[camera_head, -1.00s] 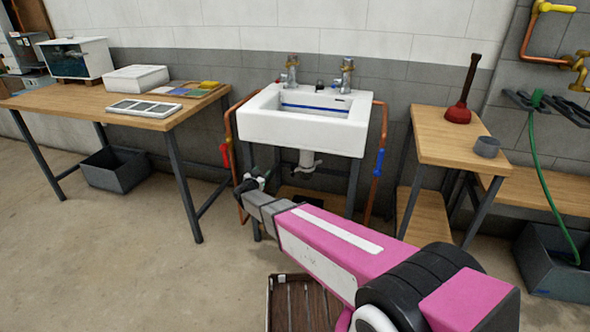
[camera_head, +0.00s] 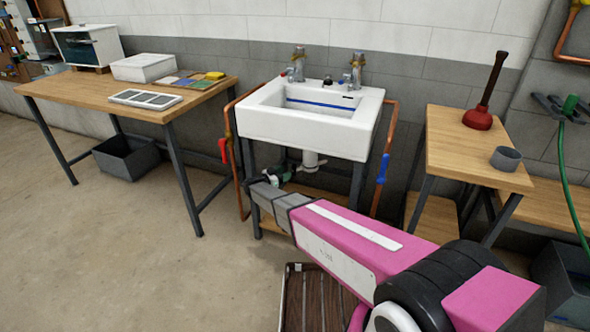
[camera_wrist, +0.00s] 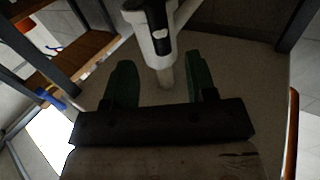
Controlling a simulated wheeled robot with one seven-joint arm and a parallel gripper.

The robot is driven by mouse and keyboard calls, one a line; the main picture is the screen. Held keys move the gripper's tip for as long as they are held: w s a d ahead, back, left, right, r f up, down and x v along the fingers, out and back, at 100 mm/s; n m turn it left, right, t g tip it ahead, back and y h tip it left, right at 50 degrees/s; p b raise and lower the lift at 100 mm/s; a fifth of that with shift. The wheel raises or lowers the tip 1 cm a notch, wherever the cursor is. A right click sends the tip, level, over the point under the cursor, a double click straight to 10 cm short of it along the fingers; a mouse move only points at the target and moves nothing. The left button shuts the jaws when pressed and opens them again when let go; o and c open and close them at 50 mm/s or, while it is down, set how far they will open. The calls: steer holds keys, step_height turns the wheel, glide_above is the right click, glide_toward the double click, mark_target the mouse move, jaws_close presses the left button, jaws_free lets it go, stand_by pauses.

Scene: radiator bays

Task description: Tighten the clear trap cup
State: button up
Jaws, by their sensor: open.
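The sink trap shows in the wrist view as a white body (camera_wrist: 160,42) with a dark upper part. A pale, dim piece below it (camera_wrist: 166,75), probably the clear cup, points toward my gripper (camera_wrist: 159,62). My gripper is open. Its two dark green fingers stand on either side of that pale piece, with visible gaps, and I cannot tell how deep it sits between them. In the head view my gripper (camera_head: 283,174) is under the sink, beside the white drain pipe (camera_head: 310,160); the cup is hidden there behind my arm.
The white sink (camera_head: 305,135) hangs above on a dark frame. Copper pipes with a red handle (camera_head: 223,150) and a blue handle (camera_head: 383,168) flank it. A slatted crate (camera_head: 305,300) is on the floor below my arm. Wooden tables stand left and right.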

mark_target(293, 169)
steer(key=shift+x, duration=3.15)
